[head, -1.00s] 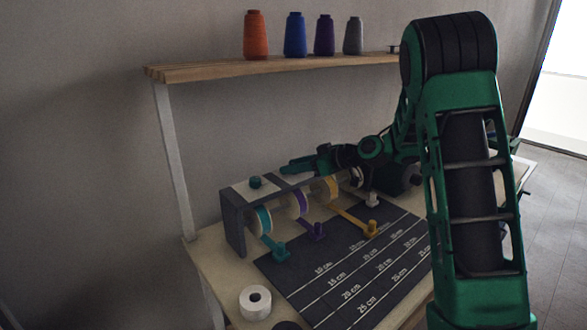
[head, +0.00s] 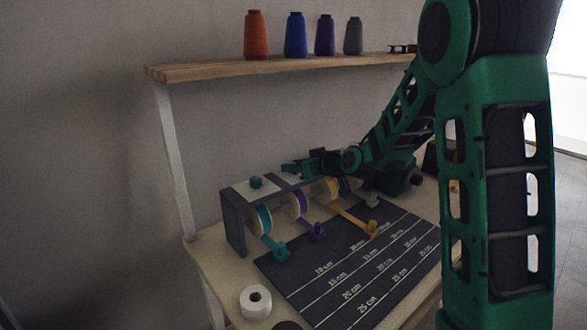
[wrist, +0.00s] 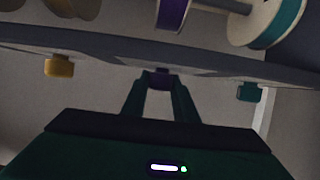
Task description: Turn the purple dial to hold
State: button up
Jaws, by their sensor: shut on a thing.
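The purple dial (wrist: 160,80) shows in the wrist view between my fingertips, on the edge of the dark-topped rack. My gripper (wrist: 160,87) is shut on it, with a green finger on each side. In the head view my gripper (head: 288,169) lies over the top of the rack (head: 235,226), and I cannot make out the purple dial there. The purple ribbon spool (head: 297,204) hangs below, its ribbon running to a purple clip (head: 317,232). No dial marking for hold is readable.
A teal dial (head: 255,182) and a yellow dial (wrist: 59,66) stand on either side of the purple one. Teal (head: 259,220) and yellow (head: 326,190) spools hang in the rack. A ruled dark mat (head: 350,265) lies in front. A shelf (head: 270,67) with thread cones runs above.

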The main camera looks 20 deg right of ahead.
jog(key=m+h, duration=0.3)
jog(key=h, duration=0.1)
jog(key=m+h, duration=0.3)
jog(key=h, duration=0.1)
jog(key=shift+a+m+t, duration=0.2)
jog(key=shift+m+t, duration=0.2)
jog(key=m+g+h, duration=0.1)
jog(key=m+h, duration=0.2)
jog(key=h, duration=0.1)
jog(key=shift+f+m, duration=0.1)
jog(key=shift+m, duration=0.3)
jog(key=shift+d+m+g+h, duration=0.1)
jog(key=shift+m+g+h, duration=1.2)
jog(key=shift+m+h, duration=0.2)
jog(key=o, duration=1.1)
jog(key=shift+c, duration=0.2)
jog(key=v, duration=1)
jog(key=shift+a, duration=0.3)
